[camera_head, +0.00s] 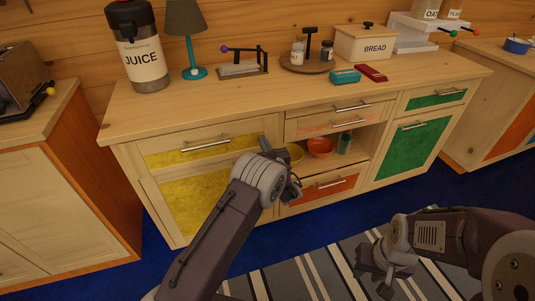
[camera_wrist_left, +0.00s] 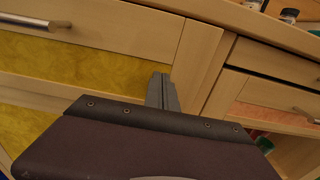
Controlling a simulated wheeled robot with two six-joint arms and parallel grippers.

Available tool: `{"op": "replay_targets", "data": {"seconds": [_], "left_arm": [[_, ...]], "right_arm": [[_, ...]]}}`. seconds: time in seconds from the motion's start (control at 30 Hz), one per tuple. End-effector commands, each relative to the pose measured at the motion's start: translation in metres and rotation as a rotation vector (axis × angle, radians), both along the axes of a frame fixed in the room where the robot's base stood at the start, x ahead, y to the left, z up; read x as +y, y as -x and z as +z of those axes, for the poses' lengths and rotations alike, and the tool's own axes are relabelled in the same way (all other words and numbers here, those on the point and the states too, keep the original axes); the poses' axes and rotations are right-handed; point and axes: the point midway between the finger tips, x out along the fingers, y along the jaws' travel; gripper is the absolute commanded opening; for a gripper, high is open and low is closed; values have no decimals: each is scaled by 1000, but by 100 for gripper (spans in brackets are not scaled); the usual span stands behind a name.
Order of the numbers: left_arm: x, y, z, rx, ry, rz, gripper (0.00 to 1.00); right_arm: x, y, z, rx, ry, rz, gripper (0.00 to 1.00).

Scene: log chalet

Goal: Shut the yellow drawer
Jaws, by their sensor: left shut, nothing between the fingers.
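The yellow drawer (camera_head: 205,149) is the upper left drawer of the wooden cabinet, with a yellow panel and a metal bar handle (camera_head: 203,146). How far it stands out, if at all, is hard to tell. Its front also shows at the upper left of the left wrist view (camera_wrist_left: 85,65). My left gripper (camera_head: 266,148) is shut and empty at the right end of the drawer front. Its fingers (camera_wrist_left: 162,88) overlap the drawer's lower right corner in the wrist view; contact is unclear. My right gripper (camera_head: 372,272) is low over the striped rug, away from the cabinet; its jaw opening is unclear.
A yellow cupboard door (camera_head: 195,203) is below the drawer. To the right is an open shelf with a red bowl (camera_head: 320,148) and an orange drawer (camera_head: 330,187). The countertop (camera_head: 235,92) carries a juice dispenser (camera_head: 140,55), a lamp (camera_head: 188,30) and a bread box (camera_head: 366,44).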

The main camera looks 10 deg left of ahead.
Motion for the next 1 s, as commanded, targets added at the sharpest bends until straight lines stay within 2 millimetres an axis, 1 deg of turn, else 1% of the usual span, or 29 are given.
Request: {"op": "replay_targets", "data": {"seconds": [0.1, 0.3, 0.77, 0.87, 1.0], "left_arm": [[5, -7, -1, -1, 1, 2, 0], [9, -14, 0, -1, -1, 1, 0], [10, -17, 5, -11, -2, 1, 0], [9, -16, 6, -11, -2, 2, 0], [1, -15, 5, -10, -1, 1, 0]], "right_arm": [[0, 0, -5, 0, 0, 0, 32], [0, 0, -7, 0, 0, 0, 32], [0, 0, -7, 0, 0, 0, 32], [0, 0, -7, 0, 0, 0, 32], [0, 0, -10, 0, 0, 0, 32]]}}
